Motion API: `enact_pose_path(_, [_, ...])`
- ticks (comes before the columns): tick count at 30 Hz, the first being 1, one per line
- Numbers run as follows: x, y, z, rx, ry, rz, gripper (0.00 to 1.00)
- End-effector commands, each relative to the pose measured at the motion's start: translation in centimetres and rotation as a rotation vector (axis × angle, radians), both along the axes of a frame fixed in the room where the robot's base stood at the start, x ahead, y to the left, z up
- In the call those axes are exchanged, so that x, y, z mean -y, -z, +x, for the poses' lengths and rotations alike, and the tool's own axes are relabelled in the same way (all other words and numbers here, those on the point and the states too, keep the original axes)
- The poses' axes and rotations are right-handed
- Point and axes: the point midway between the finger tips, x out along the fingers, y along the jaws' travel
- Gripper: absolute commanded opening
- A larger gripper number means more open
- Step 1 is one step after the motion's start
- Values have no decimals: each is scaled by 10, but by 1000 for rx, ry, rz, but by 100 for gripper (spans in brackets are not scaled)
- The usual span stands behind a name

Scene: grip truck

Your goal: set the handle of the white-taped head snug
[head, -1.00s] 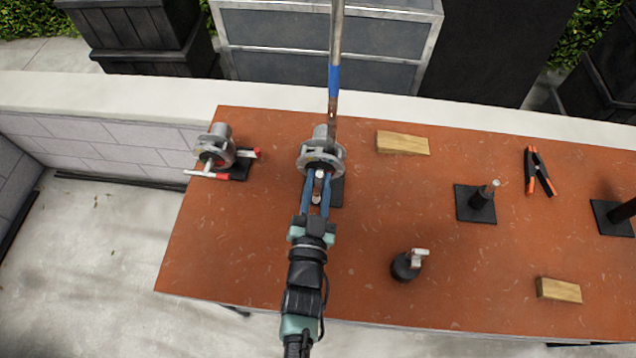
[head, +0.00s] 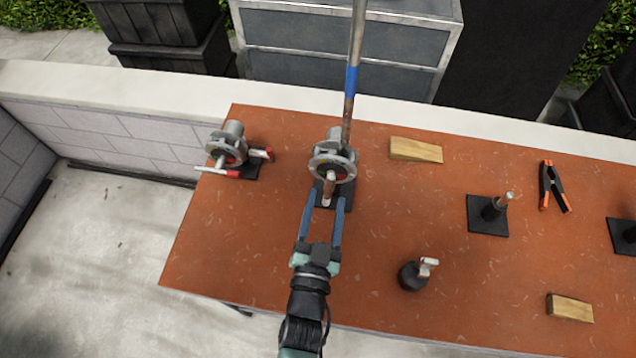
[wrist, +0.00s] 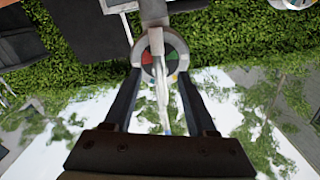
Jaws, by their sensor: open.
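The middle grip head (head: 332,162) is a grey round clamp on a black base plate, with a pole rising from it. Its handle (head: 329,188) points toward me and looks brown with a pale end; I cannot make out white tape for certain. In the wrist view the head (wrist: 158,50) shows a red and green disc, and the pale handle (wrist: 162,100) runs between my fingers. My gripper (head: 326,204) is open just in front of the head, its blue fingers apart on either side of the handle end, not closed on it.
Another grip head (head: 228,150) with a red-taped handle stands at the left. A wooden wedge (head: 415,150), black stands (head: 488,215), an orange-tipped clamp (head: 553,187) and a small black-based fitting (head: 413,276) lie to the right.

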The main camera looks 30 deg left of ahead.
Motion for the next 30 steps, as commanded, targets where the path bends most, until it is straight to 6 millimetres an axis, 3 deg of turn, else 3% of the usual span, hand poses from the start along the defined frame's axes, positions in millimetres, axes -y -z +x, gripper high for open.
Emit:
enact_pose_path(6, [12,4,-41,-3,1,-1,57])
enact_pose_path(12, [19,2,-68,-1,1,-1,57])
enact_pose_path(19, [23,0,-81,0,0,-1,57])
enact_pose_path(30, [23,0,-81,1,0,0,57])
